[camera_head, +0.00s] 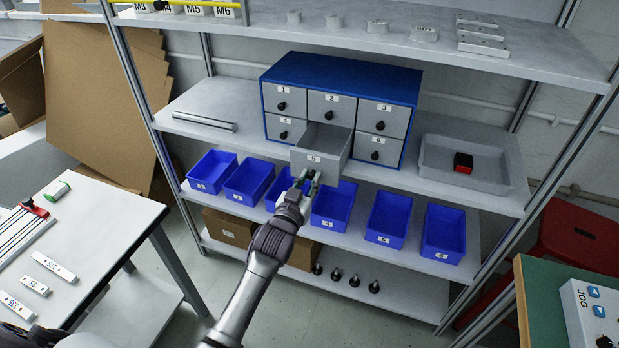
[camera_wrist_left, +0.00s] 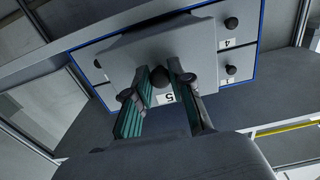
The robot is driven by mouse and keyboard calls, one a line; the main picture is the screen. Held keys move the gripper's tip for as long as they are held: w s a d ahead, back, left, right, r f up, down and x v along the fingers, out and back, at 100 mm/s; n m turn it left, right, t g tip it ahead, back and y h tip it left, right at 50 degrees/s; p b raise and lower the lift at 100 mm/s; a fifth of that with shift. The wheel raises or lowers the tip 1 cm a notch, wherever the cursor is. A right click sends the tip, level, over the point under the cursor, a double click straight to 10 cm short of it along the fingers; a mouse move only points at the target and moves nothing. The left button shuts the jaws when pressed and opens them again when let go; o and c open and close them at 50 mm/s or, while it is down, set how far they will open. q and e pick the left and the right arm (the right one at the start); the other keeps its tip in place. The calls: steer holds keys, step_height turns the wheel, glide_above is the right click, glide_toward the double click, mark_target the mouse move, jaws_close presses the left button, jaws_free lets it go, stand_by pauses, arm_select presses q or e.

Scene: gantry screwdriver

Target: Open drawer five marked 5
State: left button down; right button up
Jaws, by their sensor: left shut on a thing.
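Drawer five (camera_head: 302,160), grey with a "5" label, is pulled out of the blue cabinet (camera_head: 340,71) and its empty-looking inside shows from above. My left gripper (camera_head: 308,177) is at the front of this drawer, with its fingers on the dark knob. In the left wrist view the gripper (camera_wrist_left: 160,69) has its two green-padded fingers on either side of the round knob (camera_wrist_left: 159,78), beside the "5" label on the drawer front (camera_wrist_left: 200,48). The fingers hide much of the knob in the head view. My right gripper is not in view.
Drawers 1, 2, 3, 4 and 6 are shut. Blue bins (camera_head: 333,206) stand on the shelf below the drawer. A grey tray (camera_head: 496,186) with a red-and-black object (camera_head: 463,163) is right of the cabinet. A metal bar (camera_head: 203,121) lies left of it.

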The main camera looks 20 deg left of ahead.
arm_select(q)
steer(key=c, duration=1.5)
jaws_free()
steer(key=o, duration=0.5)
steer(key=shift+s, duration=0.2)
steer(key=s, duration=1.1)
steer(key=shift+s+a, duration=0.25)
steer(key=shift+s, duration=0.05)
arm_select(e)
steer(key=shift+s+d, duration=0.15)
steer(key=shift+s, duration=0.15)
